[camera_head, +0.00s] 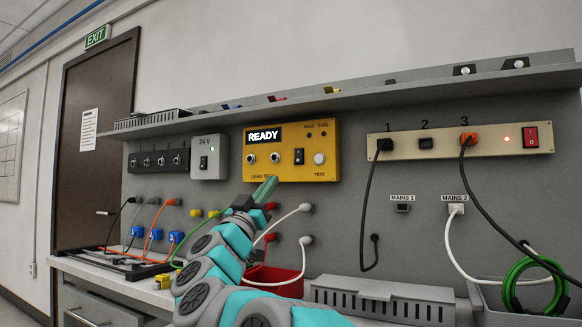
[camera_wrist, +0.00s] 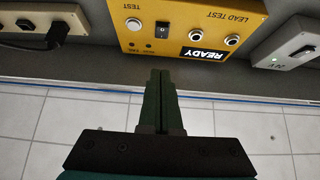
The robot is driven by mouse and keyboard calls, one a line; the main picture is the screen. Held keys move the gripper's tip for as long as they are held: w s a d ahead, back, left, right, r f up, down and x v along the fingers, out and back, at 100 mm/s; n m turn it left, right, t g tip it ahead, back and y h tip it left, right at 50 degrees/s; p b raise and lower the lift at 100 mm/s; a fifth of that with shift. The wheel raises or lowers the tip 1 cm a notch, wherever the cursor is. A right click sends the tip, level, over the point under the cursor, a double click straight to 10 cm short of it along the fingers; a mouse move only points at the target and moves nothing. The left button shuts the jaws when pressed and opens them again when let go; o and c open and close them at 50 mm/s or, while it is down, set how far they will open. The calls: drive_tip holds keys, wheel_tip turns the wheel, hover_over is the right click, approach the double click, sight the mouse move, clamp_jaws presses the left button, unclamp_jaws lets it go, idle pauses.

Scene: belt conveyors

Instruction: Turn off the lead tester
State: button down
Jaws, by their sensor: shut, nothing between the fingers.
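The lead tester (camera_head: 285,171) is a yellow box on the grey back panel, with its READY display (camera_head: 264,136) lit. A black rocker switch (camera_head: 299,156) sits right of its two round sockets, and a white TEST button (camera_head: 319,158) is right of that. In the wrist view my gripper (camera_wrist: 160,74) points toward the tester, below the switch. Contact cannot be told.
A 24 V box (camera_head: 208,170) is left of the tester, and a beige socket strip (camera_head: 500,141) with a red switch is to the right. A shelf (camera_head: 380,90) runs above. Plugged cables, a red bin (camera_head: 285,283) and a grey vented box (camera_head: 385,300) are below.

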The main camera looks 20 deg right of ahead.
sight(298, 156)
drive_tip(key=shift+w+d+f+p+x, duration=0.25)
drive_tip(key=shift+f+x, duration=0.15)
drive_tip(key=shift+x, duration=1.75)
drive_tip(key=shift+w+d+f+p+x, duration=0.2)
drive_tip(key=shift+f+x, duration=0.15)
drive_tip(key=shift+x, duration=1.75)
drive_tip(key=shift+w+d+f+p+x, duration=0.1)
drive_tip(key=shift+d+f+p+x, duration=0.25)
drive_tip(key=shift+x, duration=1.8)
drive_tip(key=shift+a, duration=0.1)
